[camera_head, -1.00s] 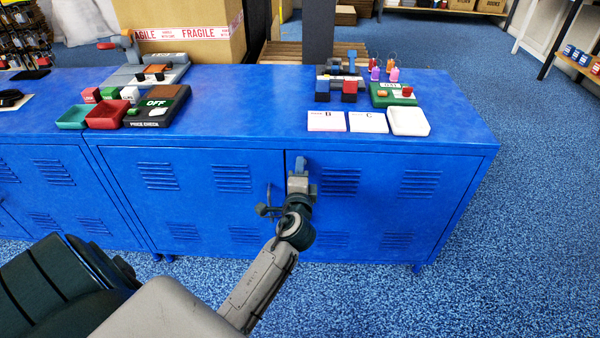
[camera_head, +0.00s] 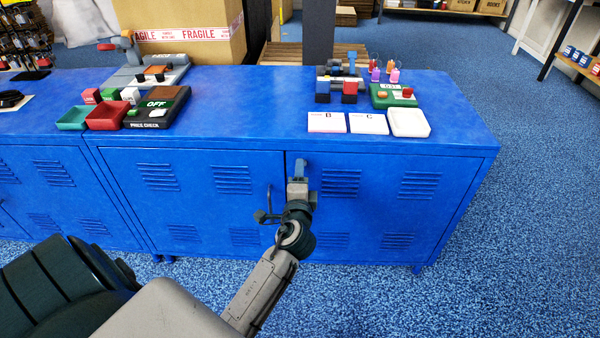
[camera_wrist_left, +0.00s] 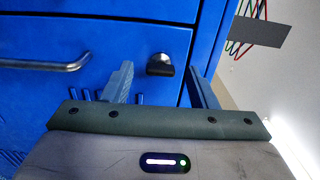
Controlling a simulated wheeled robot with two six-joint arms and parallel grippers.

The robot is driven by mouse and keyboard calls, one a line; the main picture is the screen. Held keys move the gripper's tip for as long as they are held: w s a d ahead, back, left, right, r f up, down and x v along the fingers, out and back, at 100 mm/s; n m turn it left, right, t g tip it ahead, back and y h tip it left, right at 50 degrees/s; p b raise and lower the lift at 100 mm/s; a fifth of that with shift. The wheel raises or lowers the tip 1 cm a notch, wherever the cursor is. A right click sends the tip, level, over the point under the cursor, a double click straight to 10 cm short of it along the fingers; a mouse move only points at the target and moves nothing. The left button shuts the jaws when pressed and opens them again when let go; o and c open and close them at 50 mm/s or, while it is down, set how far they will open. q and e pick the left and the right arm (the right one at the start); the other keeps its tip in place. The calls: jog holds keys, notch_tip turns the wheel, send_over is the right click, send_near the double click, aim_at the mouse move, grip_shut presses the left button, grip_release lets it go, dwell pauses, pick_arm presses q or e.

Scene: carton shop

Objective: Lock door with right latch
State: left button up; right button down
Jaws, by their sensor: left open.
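The blue metal cabinet (camera_head: 190,210) has two shut doors meeting at a seam. A dark knob-like latch (camera_wrist_left: 160,64) shows in the left wrist view on the blue front, between my left gripper's fingers. My left gripper (camera_head: 300,167) is open and empty, in front of the right door (camera_head: 385,200) near its top left edge. It also shows in the left wrist view (camera_wrist_left: 162,85), with its fingers apart on both sides of the latch; contact cannot be told. In the head view the gripper hides the latch. A bar handle (camera_wrist_left: 45,65) shows left of the latch. My right gripper is out of view.
The cabinet top (camera_head: 250,110) holds white cards (camera_head: 367,123), a white tray (camera_head: 408,122), small coloured blocks and red (camera_head: 108,116) and teal (camera_head: 76,117) trays. A cardboard box (camera_head: 185,45) stands behind. Blue floor (camera_head: 520,220) is open at the right.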

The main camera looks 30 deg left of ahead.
pick_arm(q)
jog(key=v, duration=0.9)
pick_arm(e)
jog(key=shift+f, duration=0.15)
